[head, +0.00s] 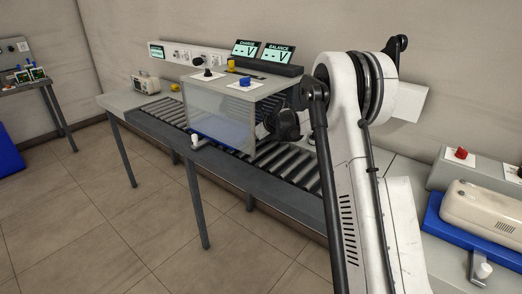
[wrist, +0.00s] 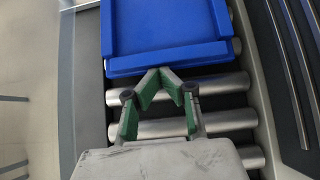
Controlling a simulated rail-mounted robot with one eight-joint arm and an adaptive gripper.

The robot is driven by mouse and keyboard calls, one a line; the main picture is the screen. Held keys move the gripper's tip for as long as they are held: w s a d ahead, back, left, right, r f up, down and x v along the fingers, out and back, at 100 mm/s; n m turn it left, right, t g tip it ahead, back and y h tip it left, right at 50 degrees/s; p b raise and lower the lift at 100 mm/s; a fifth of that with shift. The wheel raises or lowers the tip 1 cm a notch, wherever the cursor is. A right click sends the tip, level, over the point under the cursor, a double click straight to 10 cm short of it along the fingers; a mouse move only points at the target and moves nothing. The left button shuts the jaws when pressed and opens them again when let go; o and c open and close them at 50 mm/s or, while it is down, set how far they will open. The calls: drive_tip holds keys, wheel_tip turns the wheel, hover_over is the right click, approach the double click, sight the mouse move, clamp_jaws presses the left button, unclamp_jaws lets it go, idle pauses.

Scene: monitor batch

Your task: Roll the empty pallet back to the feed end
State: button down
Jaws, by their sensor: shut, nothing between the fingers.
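The blue pallet (wrist: 170,25) lies on the conveyor rollers in the wrist view, with a raised rim and an empty bed in the part that shows. In the head view, blue (head: 225,132) shows inside the clear-sided housing over the conveyor. My gripper (wrist: 160,72) has its green fingers closed together, with nothing between them. Its tips are at the pallet's near edge; I cannot tell whether they touch it. In the head view, my dark gripper (head: 283,122) is at the right opening of the housing, and its tips are hard to make out.
The roller conveyor (head: 300,165) runs past the housing (head: 205,103) and behind my arm. At right, a beige device (head: 485,212) sits on another blue pallet (head: 470,238). A white-tipped lever (head: 195,140) sticks out at the conveyor's front. Bare rollers (wrist: 190,127) lie below my fingers.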

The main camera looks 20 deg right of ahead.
drive_tip(key=w+a, duration=0.1)
drive_tip(key=w, duration=0.1)
drive_tip(key=w+a, duration=0.1)
drive_tip(key=w, duration=0.1)
drive_tip(key=w+a, duration=0.2)
drive_tip(key=w, duration=0.1)
